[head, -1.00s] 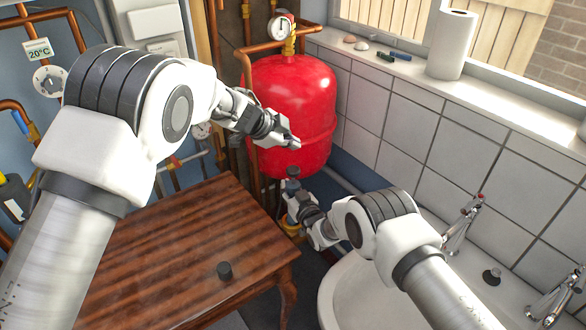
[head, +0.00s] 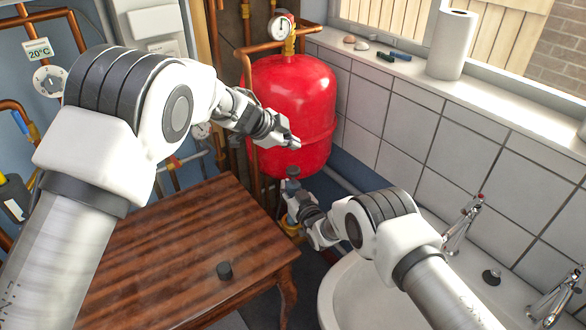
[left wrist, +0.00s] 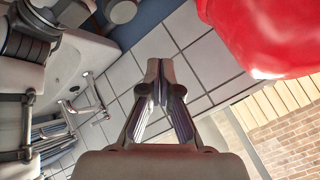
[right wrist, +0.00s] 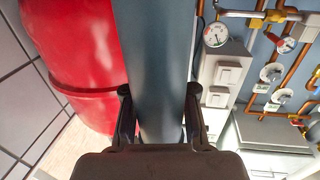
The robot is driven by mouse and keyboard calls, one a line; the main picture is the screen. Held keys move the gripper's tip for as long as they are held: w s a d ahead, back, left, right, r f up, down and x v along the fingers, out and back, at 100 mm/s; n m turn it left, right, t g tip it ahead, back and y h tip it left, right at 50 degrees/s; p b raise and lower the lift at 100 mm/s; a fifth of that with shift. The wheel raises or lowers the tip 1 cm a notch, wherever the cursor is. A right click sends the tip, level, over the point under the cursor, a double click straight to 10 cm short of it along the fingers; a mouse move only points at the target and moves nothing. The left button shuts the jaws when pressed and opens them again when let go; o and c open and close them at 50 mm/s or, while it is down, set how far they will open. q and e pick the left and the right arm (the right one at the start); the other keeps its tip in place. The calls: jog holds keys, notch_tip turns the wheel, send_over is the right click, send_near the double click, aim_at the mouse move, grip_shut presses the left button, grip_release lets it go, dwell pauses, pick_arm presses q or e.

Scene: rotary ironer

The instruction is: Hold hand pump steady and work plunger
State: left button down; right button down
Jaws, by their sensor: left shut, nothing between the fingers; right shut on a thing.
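The hand pump stands in front of the red tank, partly hidden by my right gripper. Its dark top (head: 293,172) shows in the head view, and its blue-grey barrel (right wrist: 150,45) fills the middle of the right wrist view. My right gripper (head: 293,202) is shut around the barrel, with one finger on each side in the right wrist view. My left gripper (head: 296,142) is shut and empty, a little above the pump's top and in front of the tank. Its closed fingertips (left wrist: 160,72) show in the left wrist view. I cannot tell how far the plunger is out.
The red tank (head: 292,95) with a gauge (head: 281,28) stands close behind both grippers. A white sink (head: 350,290) lies at the right. Copper pipes line the left wall.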

aim_at(292, 170)
pick_arm(q)
notch_tip(292, 170, up, 4)
jog(key=shift+f, duration=0.1)
jog(key=shift+f, duration=0.1)
jog(key=shift+f, duration=4.3)
jog(key=shift+f, duration=0.4)
